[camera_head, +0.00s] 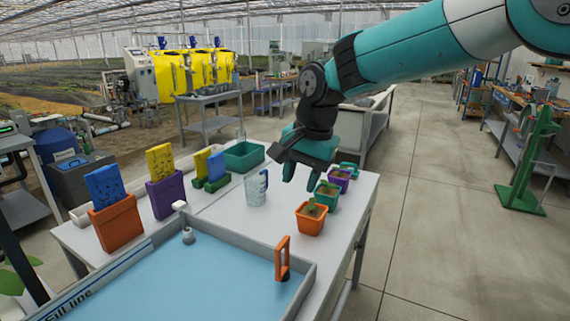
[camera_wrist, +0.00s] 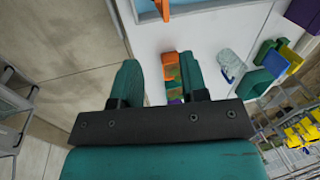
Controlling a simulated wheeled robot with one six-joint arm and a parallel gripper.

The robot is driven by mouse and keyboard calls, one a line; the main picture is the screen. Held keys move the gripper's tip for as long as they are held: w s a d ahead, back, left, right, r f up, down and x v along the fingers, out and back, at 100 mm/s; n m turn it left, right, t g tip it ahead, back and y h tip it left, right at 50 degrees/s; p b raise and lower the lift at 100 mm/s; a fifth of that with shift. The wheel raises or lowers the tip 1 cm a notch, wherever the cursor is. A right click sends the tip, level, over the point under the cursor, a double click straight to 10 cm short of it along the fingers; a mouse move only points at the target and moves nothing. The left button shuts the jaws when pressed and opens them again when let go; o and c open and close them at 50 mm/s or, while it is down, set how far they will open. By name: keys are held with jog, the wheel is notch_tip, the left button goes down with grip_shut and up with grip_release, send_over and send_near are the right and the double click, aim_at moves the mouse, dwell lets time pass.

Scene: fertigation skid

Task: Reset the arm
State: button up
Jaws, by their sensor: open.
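My teal arm reaches in from the upper right in the head view. My gripper (camera_head: 306,172) points down above the right side of the white table (camera_head: 225,208). It is open, with nothing between its fingers. A green pot (camera_head: 327,194) and a purple pot (camera_head: 340,179) stand in a row behind the orange one. In the wrist view my gripper (camera_wrist: 158,82) shows its two teal fingers spread apart, with the orange pot (camera_wrist: 171,62) visible beyond the gap.
A clear jug (camera_head: 256,189) stands left of my gripper. A blue-floored tray (camera_head: 205,283) with an orange handle (camera_head: 283,260) fills the table front. Orange (camera_head: 117,222) and purple (camera_head: 165,193) bins stand at left, and a green tub (camera_head: 243,156) at the back.

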jog(key=s+d+n, duration=0.2)
jog(key=s+n, duration=0.2)
jog(key=s, duration=0.5)
jog(key=s+d+n+y, duration=0.1)
jog(key=s+n, duration=0.3)
jog(key=s, duration=0.6)
jog(key=s+d+n+g+y, duration=0.1)
jog(key=s+d+n, duration=0.3)
jog(key=s, duration=0.5)
jog(key=shift+s+f+n, duration=0.2)
jog(key=shift+f+n, duration=0.2)
jog(key=shift+n, duration=0.2)
